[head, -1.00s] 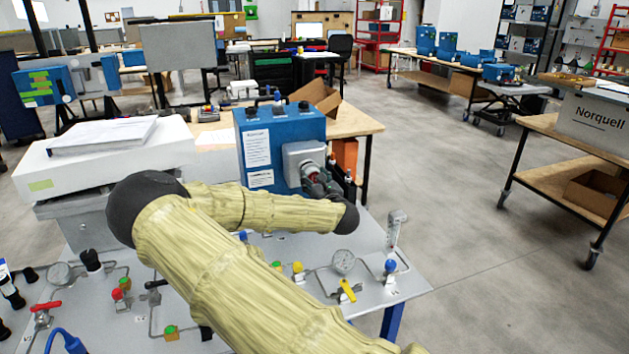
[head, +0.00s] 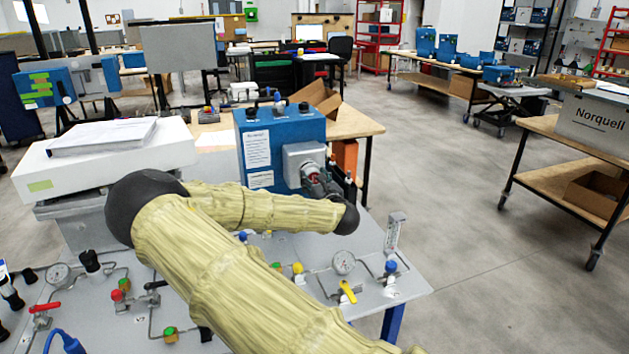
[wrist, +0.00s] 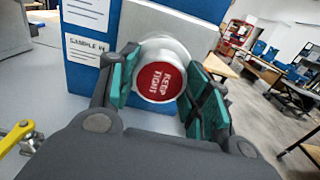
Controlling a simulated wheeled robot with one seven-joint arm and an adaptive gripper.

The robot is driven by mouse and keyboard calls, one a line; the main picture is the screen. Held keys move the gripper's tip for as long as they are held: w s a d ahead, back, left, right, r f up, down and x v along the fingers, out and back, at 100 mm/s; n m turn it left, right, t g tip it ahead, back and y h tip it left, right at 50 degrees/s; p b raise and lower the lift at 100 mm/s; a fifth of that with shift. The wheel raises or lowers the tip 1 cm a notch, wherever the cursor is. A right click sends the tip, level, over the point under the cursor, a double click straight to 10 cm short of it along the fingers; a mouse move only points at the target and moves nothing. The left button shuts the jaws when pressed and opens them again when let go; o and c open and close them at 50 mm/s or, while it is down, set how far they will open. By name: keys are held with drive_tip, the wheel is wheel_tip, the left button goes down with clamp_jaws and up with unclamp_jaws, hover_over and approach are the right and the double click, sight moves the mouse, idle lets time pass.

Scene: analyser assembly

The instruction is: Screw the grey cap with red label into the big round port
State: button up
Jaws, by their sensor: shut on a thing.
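The grey cap with a red label (wrist: 158,81) reading "KEEP TIGHT" sits between the green-padded fingers of my gripper (wrist: 160,86) in the wrist view. My gripper is shut on the cap. The cap faces the pale grey square block (head: 305,155) on the front of the blue analyser box (head: 262,138). The big round port is hidden behind the cap, so I cannot tell how deep the cap sits in it. In the head view my gripper (head: 322,184) is at the block, and the cap is mostly covered by the fingers.
A grey panel (head: 375,300) with gauges, valves and thin pipes lies below my arm. A yellow-handled valve (wrist: 17,138) shows at the wrist view's left. A white box (head: 105,158) stands left of the analyser.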

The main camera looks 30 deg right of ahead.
drive_tip(key=shift+w+d+b, duration=0.2)
drive_tip(key=shift+w+b, duration=0.5)
drive_tip(key=shift+b, duration=0.05)
idle(1.6)
drive_tip(key=o, duration=0.3)
drive_tip(key=c, duration=0.3)
drive_tip(key=m+p, duration=0.1)
drive_tip(key=m, duration=0.4)
drive_tip(key=shift+r+m, duration=0.1)
drive_tip(key=shift+m, duration=0.2)
drive_tip(key=m, duration=0.3)
drive_tip(key=shift+d+m+p, duration=0.1)
drive_tip(key=shift+m+p, duration=0.2)
drive_tip(key=shift+p, duration=0.05)
drive_tip(key=m, duration=0.3)
drive_tip(key=shift+m+p, duration=0.35)
drive_tip(key=shift+m, duration=0.05)
drive_tip(key=m, duration=0.5)
drive_tip(key=shift+p, duration=0.4)
drive_tip(key=m, duration=0.6)
drive_tip(key=shift+f+p, duration=0.25)
drive_tip(key=shift+p, duration=0.05)
